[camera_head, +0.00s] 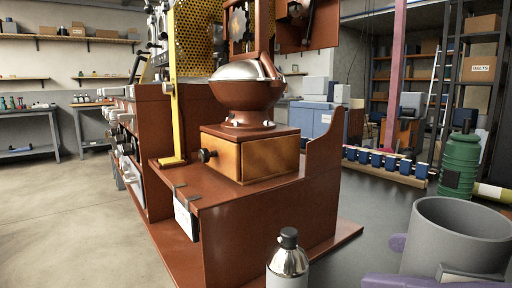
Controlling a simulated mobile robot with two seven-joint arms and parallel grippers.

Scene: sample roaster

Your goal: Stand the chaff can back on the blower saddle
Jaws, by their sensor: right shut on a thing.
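A wide grey open-topped can (455,245), which looks like the chaff can, is at the bottom right. It looks upright, with its mouth facing up and its lower part cut off by the frame. My right gripper (392,262) shows as purple fingers at the can's left side and front, and it is shut on the can. My left gripper is not in view. I cannot pick out the blower saddle for sure. The brown roaster machine (262,240) stands in the middle, with a domed bowl (246,95) above a wooden drawer box (249,154).
A silver bottle with a black cap (288,262) stands between the machine and the can. A green canister (460,165) and a row of blue blocks (385,161) are at the right. A yellow post (175,85) rises from the machine. The floor at left is clear.

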